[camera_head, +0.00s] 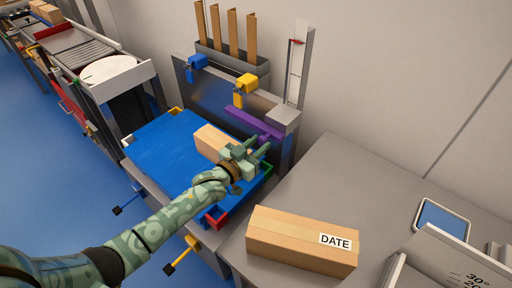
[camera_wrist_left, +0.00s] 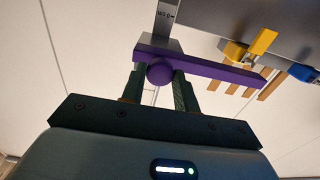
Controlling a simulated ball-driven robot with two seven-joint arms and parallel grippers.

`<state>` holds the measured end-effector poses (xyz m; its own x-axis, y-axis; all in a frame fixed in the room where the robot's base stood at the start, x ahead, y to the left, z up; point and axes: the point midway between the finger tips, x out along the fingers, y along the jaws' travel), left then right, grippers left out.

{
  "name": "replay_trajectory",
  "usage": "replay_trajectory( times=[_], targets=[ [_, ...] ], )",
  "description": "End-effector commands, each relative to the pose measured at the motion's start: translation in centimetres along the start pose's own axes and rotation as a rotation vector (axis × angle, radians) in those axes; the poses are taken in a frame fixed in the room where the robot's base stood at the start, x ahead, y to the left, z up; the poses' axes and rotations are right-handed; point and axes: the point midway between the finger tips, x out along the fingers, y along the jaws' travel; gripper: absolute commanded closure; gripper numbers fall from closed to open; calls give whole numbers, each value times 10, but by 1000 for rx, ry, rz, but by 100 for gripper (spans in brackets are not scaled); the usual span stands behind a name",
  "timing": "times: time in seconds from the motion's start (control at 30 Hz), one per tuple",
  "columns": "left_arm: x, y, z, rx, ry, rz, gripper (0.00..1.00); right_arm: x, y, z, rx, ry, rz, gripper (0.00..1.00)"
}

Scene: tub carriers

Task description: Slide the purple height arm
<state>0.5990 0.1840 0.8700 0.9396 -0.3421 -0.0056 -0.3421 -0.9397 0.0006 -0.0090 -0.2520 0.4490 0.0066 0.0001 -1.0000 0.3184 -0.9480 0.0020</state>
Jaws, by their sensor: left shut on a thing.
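The purple height arm (camera_head: 246,120) is a flat bar on the grey back panel, below a vertical scale post with a red marker (camera_head: 297,42). My left gripper (camera_head: 259,147) reaches it from the front and is shut on its round purple knob (camera_wrist_left: 160,73). In the left wrist view the fingers (camera_wrist_left: 158,92) stand on both sides of the knob, and the purple bar (camera_wrist_left: 205,66) runs across behind it to the right. The grey scale post (camera_wrist_left: 166,22) shows above the bar. My right gripper is not in view.
A cardboard box (camera_head: 207,139) lies on the blue bed (camera_head: 160,150) beside my gripper. A yellow clamp (camera_head: 246,85) and a blue clamp (camera_head: 196,62) sit on the panel's upper edge. A box marked DATE (camera_head: 290,243) and a tablet (camera_head: 443,220) are on the grey table.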

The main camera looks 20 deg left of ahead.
Motion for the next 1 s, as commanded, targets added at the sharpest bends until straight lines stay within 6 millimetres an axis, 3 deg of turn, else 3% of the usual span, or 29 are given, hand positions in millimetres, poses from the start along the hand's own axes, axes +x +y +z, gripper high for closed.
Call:
replay_trajectory(
  times=[0.03,0.3,0.33,0.4,0.77,0.87,1.0],
  targets=[
    [2,-1,-8,-2,15,-1,100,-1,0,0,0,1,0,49],
    [2,-2,-8,-2,17,-1,100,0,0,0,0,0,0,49],
    [2,-2,-8,-2,17,-1,62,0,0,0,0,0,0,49],
    [2,-1,-7,-1,15,-1,48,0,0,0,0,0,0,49],
    [-6,-1,-4,-1,6,-1,48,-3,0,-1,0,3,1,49],
    [-22,-1,-5,-1,5,-1,48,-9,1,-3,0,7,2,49],
    [-58,-1,-7,-1,6,-1,48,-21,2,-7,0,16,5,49]
  ],
)
